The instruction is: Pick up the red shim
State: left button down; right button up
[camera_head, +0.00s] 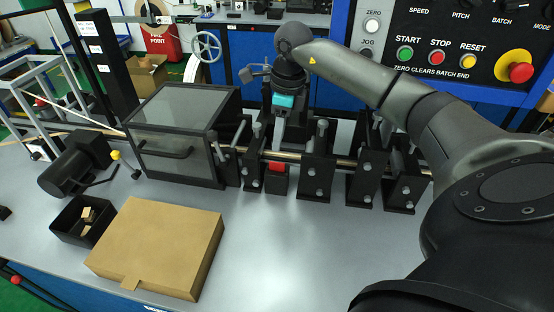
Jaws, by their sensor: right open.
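The red shim (276,167) is a small red piece on top of a small black block (275,185), in the middle of the bench between black upright brackets. My right gripper (279,138) is above and slightly behind the red shim in the picture, with its fingers pointing down. It is open and appears apart from the shim. Its fingertips are partly hidden among the brackets and the rod. My left gripper is not in view.
Black brackets (318,172) with grey knobs stand close on the right, along a metal rod. A black box with a clear lid (180,115) stands on the left. A cardboard box (160,245) and a small black bin (68,222) lie in front. The front middle bench is clear.

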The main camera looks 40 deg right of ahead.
notch_tip(320, 180, down, 7)
jog(key=shift+a+f, duration=0.1)
jog(key=shift+f, duration=0.1)
dwell(0.3)
grip_shut()
dwell(0.5)
